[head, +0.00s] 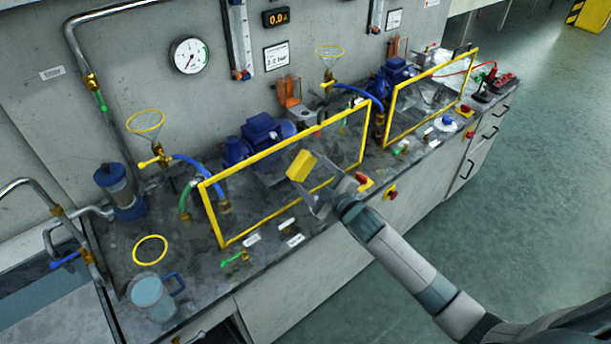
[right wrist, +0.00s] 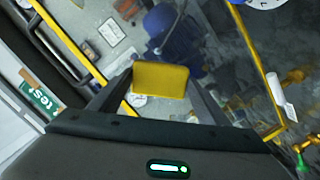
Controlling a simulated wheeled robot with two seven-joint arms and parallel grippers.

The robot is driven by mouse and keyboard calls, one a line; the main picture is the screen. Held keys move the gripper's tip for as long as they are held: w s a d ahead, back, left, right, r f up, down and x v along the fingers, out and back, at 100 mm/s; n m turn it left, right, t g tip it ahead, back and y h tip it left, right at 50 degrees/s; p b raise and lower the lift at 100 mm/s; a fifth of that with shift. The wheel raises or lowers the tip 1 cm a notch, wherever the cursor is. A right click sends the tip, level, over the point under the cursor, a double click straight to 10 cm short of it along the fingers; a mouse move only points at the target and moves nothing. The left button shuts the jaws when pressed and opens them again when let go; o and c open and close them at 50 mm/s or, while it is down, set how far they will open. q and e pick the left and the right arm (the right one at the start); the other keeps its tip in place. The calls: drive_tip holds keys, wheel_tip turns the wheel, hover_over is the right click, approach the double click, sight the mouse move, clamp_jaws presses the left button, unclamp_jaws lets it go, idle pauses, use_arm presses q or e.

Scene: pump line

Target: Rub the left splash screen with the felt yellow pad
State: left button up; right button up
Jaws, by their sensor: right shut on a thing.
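The left splash screen (head: 285,152) is a clear pane in a yellow frame, standing upright along the front of the bench before a blue pump. My right gripper (head: 309,182) is shut on the yellow felt pad (head: 300,165) and holds it in front of the screen's right half. In the right wrist view the pad (right wrist: 160,79) sits between the fingertips, with the yellow frame beyond it on both sides. I cannot tell whether the pad touches the pane. My left gripper is not in view.
A second yellow-framed screen (head: 430,97) stands farther right. A blue jug (head: 152,297) and a yellow ring (head: 150,250) are at the bench's left end. Red knobs (head: 391,194) are on the front edge near my right arm. The green floor (head: 520,200) on the right is clear.

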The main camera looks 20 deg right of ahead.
drive_tip(key=shift+w+d, duration=0.35)
drive_tip(key=shift+d, duration=0.45)
drive_tip(key=shift+r, duration=0.1)
drive_tip(key=shift+a, duration=0.1)
drive_tip(key=shift+s+a+p, duration=0.35)
drive_tip(key=shift+a+p, duration=0.05)
drive_tip(key=shift+a, duration=0.45)
drive_tip(key=shift+s+a+p, duration=0.3)
drive_tip(key=shift+a+p, duration=0.05)
drive_tip(key=shift+a, duration=0.5)
drive_tip(key=shift+a, duration=0.2)
